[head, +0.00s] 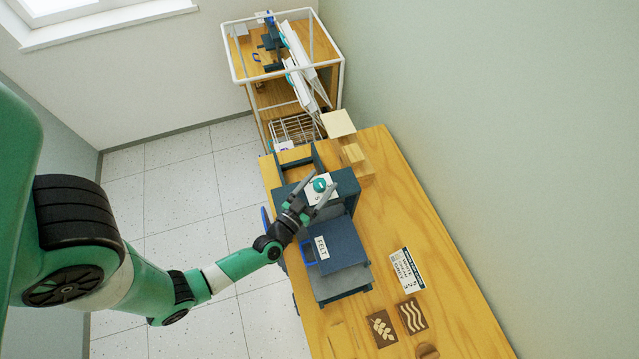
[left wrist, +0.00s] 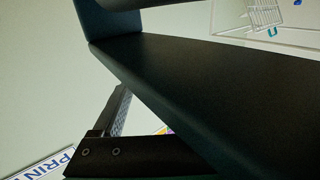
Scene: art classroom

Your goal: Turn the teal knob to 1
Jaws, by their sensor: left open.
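The teal knob (head: 319,184) sits on a white dial plate (head: 316,194) on the dark blue-grey press-like machine on the table. A numeral shows on the plate beside the knob, but the knob's setting is too small to read. My left gripper (head: 322,193) is open, its two fingers reaching over the dial plate close to the knob. I cannot tell whether the fingers touch the knob. In the left wrist view a dark gripper finger (left wrist: 125,155) shows near a dark machine surface (left wrist: 200,85); the knob does not show there. My right gripper is not in view.
A wheeled rack (head: 285,70) stands behind. The table's right part is mostly clear.

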